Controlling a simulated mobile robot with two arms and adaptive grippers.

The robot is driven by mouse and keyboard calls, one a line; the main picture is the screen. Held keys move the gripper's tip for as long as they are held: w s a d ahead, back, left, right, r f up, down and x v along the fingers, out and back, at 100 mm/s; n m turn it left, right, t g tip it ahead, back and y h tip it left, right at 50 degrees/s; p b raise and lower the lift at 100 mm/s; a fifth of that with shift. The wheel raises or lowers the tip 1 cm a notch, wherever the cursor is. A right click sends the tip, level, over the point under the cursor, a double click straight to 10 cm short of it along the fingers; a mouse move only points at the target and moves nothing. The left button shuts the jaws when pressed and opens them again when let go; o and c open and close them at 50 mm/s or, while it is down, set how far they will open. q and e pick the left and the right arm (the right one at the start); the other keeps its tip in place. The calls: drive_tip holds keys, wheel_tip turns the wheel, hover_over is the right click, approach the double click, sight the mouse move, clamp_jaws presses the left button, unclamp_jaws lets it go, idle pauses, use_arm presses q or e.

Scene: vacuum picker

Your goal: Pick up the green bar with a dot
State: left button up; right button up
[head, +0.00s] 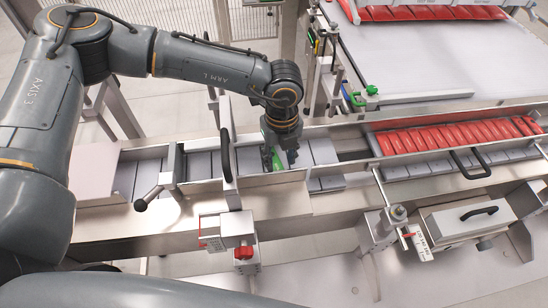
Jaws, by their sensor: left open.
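My left gripper (280,159) points down over the grey slatted conveyor channel, its arm coming in from the left. Its fingers are apart. A green bar (276,165) lies on the conveyor slats at the fingertips, partly hidden by the gripper. I cannot make out a dot on it at this size. I cannot tell whether the fingers touch the bar. My right gripper is not in view.
Channel walls run close on both sides of the gripper, with a dark upright handle (226,155) just left. Red bars (455,136) fill the channel at the right. Empty slats (204,165) lie left.

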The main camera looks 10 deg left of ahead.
sight(280, 168)
use_arm(q)
drive_tip(key=shift+f+p, duration=0.6)
drive_tip(key=shift+f, duration=1.7)
drive_tip(key=shift+c, duration=0.6)
drive_tip(key=c, duration=0.7)
drive_tip(key=shift+c, duration=0.2)
